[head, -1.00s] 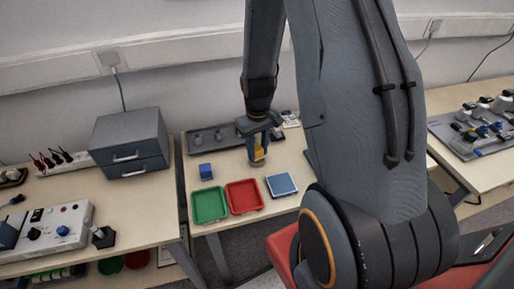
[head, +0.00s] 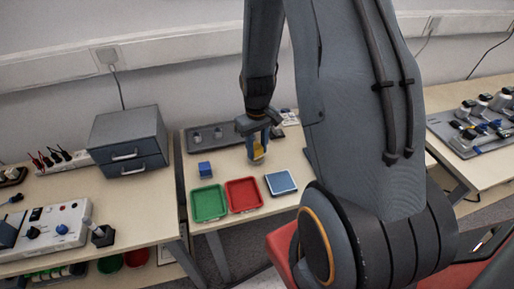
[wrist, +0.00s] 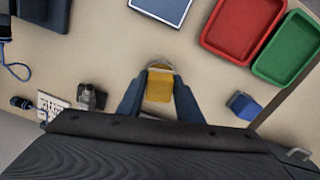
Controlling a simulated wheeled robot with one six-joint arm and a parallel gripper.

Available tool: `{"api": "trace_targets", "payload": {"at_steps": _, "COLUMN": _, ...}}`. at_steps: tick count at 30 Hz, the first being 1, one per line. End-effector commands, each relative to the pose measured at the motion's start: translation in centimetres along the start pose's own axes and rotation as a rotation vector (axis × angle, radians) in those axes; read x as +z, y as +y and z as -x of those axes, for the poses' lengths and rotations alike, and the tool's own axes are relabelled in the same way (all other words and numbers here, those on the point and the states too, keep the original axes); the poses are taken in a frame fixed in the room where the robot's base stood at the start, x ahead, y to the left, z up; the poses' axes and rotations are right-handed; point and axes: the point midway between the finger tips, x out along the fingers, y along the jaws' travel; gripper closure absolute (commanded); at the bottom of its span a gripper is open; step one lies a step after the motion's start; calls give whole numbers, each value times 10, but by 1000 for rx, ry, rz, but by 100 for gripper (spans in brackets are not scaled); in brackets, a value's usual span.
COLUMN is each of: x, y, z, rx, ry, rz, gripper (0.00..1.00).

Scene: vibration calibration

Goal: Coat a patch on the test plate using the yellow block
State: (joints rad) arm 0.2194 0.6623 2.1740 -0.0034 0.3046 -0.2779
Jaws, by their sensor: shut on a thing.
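My gripper (head: 257,158) points down over the middle table and is shut on the yellow block (head: 258,151). In the wrist view the yellow block (wrist: 159,87) sits between the two fingertips (wrist: 159,84). A pale rounded rim shows just past the block there; I cannot tell what it belongs to. The likely test plate (head: 281,182), a flat blue square with a light border, lies to the right of the red tray. It also shows at the top of the wrist view (wrist: 165,8), apart from the block.
A red tray (head: 262,205) and a green tray (head: 209,218) lie at the table's front. A blue block (head: 205,169) stands behind the green tray. A grey rack (head: 215,145) is at the back. A grey drawer unit (head: 128,140) stands on the left table.

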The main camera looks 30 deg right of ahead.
Motion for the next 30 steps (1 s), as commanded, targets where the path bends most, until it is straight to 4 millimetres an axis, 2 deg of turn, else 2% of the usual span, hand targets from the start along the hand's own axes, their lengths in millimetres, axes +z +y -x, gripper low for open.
{"api": "trace_targets", "payload": {"at_steps": 30, "x": 0, "y": 0, "z": -7, "rx": 0, "ry": 0, "rz": 0, "gripper": 86}}
